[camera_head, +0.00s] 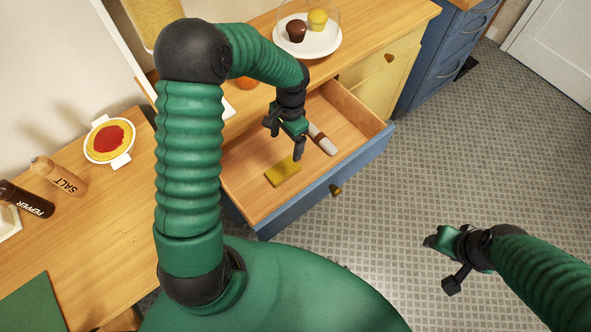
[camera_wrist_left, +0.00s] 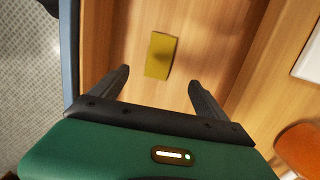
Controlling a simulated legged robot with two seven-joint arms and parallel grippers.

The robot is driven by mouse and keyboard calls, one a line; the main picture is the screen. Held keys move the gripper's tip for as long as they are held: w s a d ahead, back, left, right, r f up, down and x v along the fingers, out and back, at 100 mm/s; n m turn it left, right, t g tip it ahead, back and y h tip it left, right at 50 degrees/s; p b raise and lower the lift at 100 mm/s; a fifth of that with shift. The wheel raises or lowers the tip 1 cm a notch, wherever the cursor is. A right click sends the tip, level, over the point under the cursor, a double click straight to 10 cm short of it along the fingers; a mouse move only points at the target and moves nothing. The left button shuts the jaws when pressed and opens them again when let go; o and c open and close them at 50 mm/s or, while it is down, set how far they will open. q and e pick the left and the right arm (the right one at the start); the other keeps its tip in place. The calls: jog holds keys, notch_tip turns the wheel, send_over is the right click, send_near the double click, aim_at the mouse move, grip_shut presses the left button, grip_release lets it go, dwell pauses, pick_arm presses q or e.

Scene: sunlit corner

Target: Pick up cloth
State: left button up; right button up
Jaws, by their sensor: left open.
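A folded yellow cloth (camera_head: 283,171) lies flat on the wooden floor of the open drawer (camera_head: 252,158). It also shows in the left wrist view (camera_wrist_left: 160,55), just beyond and between my fingertips. My left gripper (camera_head: 284,139) is open and empty. It hangs above the drawer, pointing down, a little behind the cloth in the head view and apart from it. My right gripper (camera_head: 440,263) is over the floor at the lower right, far from the cloth. Its fingers stand apart with nothing between them.
A grey-white roll (camera_head: 322,140) with a brown band lies in the drawer, right of my left gripper. The drawer's walls and blue front surround the cloth. A plate of cupcakes (camera_head: 307,41) stands on the counter above.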

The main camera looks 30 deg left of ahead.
pick_arm(q)
send_over(283, 169)
jog(key=w, duration=0.1)
notch_tip(283, 169, down, 8)
jog(key=shift+a+f+b, duration=0.1)
jog(key=shift+f+b, duration=0.1)
jog(key=shift+b, duration=0.1)
jog(key=shift+d+f, duration=0.2)
jog(key=shift+f, duration=0.1)
jog(key=f, duration=0.2)
jog(key=s+f, duration=0.1)
jog(key=f, duration=0.1)
jog(key=shift+d+f, duration=0.1)
jog(key=shift+f, duration=0.25)
jog(key=shift+w+a+f, duration=0.15)
jog(key=shift+a, duration=0.15)
jog(key=shift+d, duration=0.25)
jog(key=c, duration=1.1)
jog(key=shift+a, duration=0.1)
jog(key=c, duration=0.5)
jog(key=shift+a+r, duration=0.1)
jog(key=shift+r, duration=0.35)
notch_tip(283, 169, up, 9)
jog(key=shift+r+p, duration=0.15)
jog(key=shift+p, duration=0.2)
